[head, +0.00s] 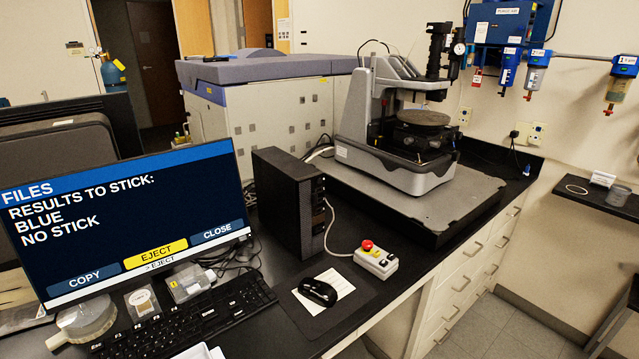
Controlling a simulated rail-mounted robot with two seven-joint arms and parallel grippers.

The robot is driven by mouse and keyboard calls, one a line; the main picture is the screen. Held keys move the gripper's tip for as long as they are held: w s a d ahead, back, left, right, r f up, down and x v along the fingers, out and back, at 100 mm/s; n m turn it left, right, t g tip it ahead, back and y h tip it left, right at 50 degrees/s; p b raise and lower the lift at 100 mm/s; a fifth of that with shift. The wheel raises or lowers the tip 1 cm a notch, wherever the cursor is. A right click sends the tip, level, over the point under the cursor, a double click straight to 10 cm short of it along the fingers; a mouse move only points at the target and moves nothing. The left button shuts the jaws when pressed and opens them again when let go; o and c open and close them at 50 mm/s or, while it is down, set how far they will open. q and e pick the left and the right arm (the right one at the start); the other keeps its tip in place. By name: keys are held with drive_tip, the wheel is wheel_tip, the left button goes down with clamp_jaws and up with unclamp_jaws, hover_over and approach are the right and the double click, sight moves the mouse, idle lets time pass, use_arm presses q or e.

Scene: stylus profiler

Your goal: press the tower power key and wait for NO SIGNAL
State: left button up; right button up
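The black computer tower (283,205) stands upright on the dark bench, right of the monitor. Its narrow front faces right; small details show there, but I cannot tell which is the power key. The monitor (130,222) is lit. It reads "FILES", "RESULTS TO STICK:", "BLUE", "NO STICK", with COPY, EJECT and CLOSE buttons. EJECT is yellow, and "> EJECT" shows below it. NO SIGNAL is not on the screen. Neither of my grippers is in view.
A control box (376,261) with a red button sits right of the tower. A mouse (318,291) lies in front, and a keyboard (190,318) below the monitor. The stylus profiler (400,130) stands behind on a grey slab (455,205). Cables run around the tower.

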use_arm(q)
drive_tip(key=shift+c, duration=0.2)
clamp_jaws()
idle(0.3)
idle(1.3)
